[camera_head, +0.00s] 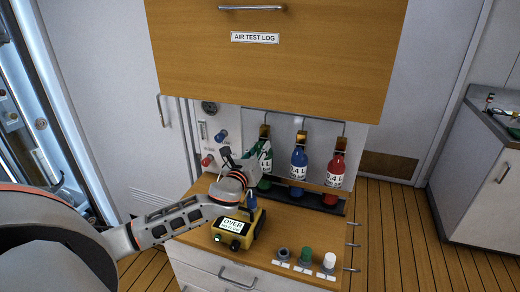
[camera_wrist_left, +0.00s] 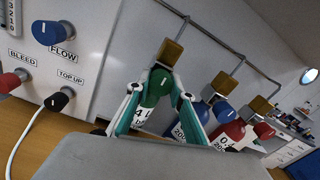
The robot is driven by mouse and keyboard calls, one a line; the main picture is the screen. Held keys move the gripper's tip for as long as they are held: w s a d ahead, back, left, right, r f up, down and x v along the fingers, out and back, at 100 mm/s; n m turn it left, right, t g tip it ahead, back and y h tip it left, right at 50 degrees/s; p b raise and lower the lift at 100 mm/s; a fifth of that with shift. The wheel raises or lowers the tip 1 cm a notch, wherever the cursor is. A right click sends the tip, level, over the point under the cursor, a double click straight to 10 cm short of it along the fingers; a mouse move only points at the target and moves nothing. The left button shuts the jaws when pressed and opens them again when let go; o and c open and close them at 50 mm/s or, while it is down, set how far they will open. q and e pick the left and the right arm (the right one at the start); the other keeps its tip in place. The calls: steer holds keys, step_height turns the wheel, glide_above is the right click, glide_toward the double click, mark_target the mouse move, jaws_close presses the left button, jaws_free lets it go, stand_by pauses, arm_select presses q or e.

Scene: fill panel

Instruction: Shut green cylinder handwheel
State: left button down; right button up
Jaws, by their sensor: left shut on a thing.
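The green cylinder (camera_head: 266,162) stands leftmost of three cylinders in a rack, partly hidden behind my left gripper (camera_head: 248,163). In the left wrist view its green handwheel (camera_wrist_left: 157,86), with a white mark, sits below a brass block (camera_wrist_left: 170,53). The two fingers of my left gripper (camera_wrist_left: 154,92) are on either side of the handwheel and shut on it. My right gripper is in neither view.
The blue cylinder (camera_head: 298,172) and red cylinder (camera_head: 335,170) stand close to the right. A panel with FLOW (camera_wrist_left: 54,33), BLEED and TOP UP knobs is on the left. A wooden cabinet (camera_head: 270,68) overhangs the cylinders.

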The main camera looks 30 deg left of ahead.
arm_select(q)
steer(key=shift+m, duration=0.3)
steer(key=c, duration=1.8)
jaws_free()
steer(key=shift+o, duration=0.2)
steer(key=shift+s, duration=0.1)
steer(key=s+d, duration=0.2)
steer(key=s, duration=0.9)
steer(key=shift+s+d, duration=0.2)
steer(key=shift+s, duration=0.05)
